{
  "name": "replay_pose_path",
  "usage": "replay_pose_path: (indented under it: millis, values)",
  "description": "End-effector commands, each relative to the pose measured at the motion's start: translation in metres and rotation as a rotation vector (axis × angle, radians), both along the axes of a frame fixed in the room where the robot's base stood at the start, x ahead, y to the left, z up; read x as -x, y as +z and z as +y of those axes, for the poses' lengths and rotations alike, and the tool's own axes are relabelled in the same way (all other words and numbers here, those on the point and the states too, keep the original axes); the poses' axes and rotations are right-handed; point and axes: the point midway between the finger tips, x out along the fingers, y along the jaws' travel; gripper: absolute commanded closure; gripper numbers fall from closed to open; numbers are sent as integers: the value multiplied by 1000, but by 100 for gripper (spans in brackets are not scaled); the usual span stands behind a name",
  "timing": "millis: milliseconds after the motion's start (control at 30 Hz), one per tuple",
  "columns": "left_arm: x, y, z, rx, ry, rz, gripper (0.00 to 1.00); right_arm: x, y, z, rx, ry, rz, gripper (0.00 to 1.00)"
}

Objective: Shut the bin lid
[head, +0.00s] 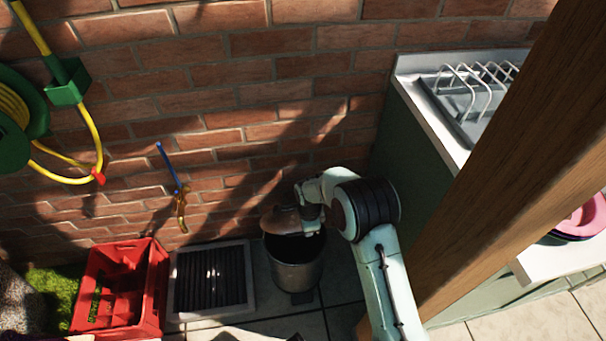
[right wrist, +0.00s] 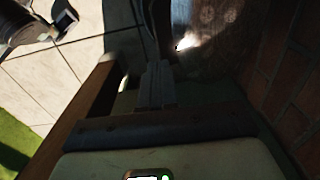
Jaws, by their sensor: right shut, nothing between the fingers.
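The metal bin (head: 292,268) stands on the paving by the brick wall, and its dark opening shows. The brownish round lid (head: 281,219) is raised and tilted at the back of the opening, so the bin is open. My right gripper (head: 309,222) is shut and empty, over the bin mouth at the right side of the lid; I cannot tell whether it touches the lid. In the right wrist view, the shut fingers (right wrist: 153,85) point towards a shiny brownish surface, probably the lid (right wrist: 215,35). My left gripper is not in view.
A floor grate (head: 212,280) and a red crate (head: 120,290) lie left of the bin. A green cabinet with a sink counter (head: 430,100) stands to the right, behind a slanting wooden post (head: 500,170).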

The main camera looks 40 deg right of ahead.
Motion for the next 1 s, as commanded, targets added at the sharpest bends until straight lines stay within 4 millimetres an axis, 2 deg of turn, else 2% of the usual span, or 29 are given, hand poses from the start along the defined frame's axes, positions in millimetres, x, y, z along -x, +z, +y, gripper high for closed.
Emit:
replay_pose_path:
  millis: [100, 300, 500, 700, 1000]
  values:
    - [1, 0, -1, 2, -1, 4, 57, 20, -28, 12, -2, 2, 8, 100]
    - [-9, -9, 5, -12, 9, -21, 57, 44, -76, 24, 0, 2, 7, 100]
    - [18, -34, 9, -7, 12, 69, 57, 57, -118, 31, 0, 1, 6, 100]
    - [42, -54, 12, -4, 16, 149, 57, 63, -149, 34, 0, 0, 4, 100]
    - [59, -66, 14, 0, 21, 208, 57, 65, -169, 36, 0, 1, 1, 100]
